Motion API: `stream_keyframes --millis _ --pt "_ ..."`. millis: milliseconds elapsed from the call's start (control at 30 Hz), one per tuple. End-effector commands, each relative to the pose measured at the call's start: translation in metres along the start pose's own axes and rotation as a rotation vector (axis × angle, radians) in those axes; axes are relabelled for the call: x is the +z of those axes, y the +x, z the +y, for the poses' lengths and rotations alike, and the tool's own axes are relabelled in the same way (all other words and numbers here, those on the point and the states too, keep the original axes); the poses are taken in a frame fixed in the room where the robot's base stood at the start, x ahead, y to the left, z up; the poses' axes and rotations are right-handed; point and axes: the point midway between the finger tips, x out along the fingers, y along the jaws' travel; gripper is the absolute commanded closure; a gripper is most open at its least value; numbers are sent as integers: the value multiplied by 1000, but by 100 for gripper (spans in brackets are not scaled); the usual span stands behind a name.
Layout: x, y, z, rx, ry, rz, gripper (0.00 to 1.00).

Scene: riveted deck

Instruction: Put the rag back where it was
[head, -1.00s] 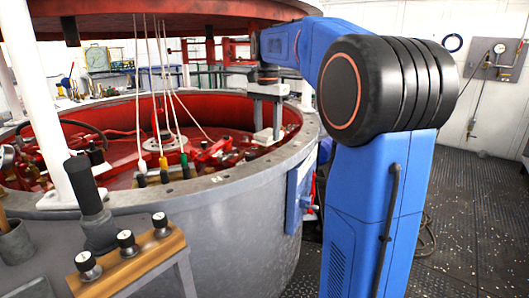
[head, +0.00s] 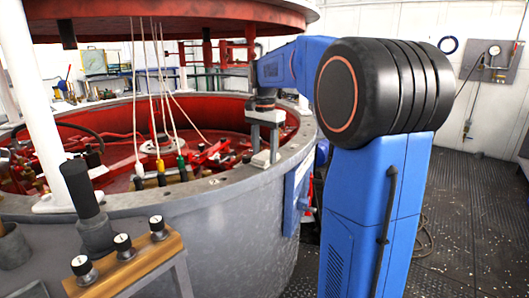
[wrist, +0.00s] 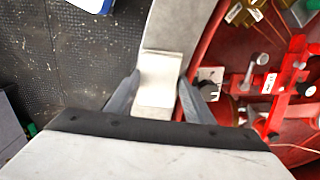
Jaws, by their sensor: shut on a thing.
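The pale cream rag (wrist: 158,80) is between the two fingers of my gripper (wrist: 158,92) in the wrist view, lying over the grey rim. In the head view the rag (head: 262,160) shows as a small pale patch under my gripper (head: 265,150), at the inner edge of the round tank's rim (head: 225,186). My gripper points down and is shut on the rag. I cannot tell whether the rag touches the rim.
Inside the tank are red fittings (wrist: 290,80) and cords close to the right of my gripper. A red lid (head: 190,18) hangs above. A wooden block with black knobs (head: 125,262) stands at the front left. Dark floor (wrist: 70,60) lies outside the rim.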

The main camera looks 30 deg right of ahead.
Motion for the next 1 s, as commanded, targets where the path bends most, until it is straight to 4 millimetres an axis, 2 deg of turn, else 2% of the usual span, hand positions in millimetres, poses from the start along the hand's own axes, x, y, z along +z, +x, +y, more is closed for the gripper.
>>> stream_keyframes --millis 33,67,133,433,567,667,1000 --pt "0 1 0 0 0 0 77" --pt "0 2 0 0 0 0 50" --pt "0 2 0 0 0 0 34" --pt "0 1 0 0 0 0 34" --pt "0 -6 0 -1 0 1 34" --pt "0 -19 0 -2 0 1 34" --pt "-1 -84 -1 -2 0 1 34"
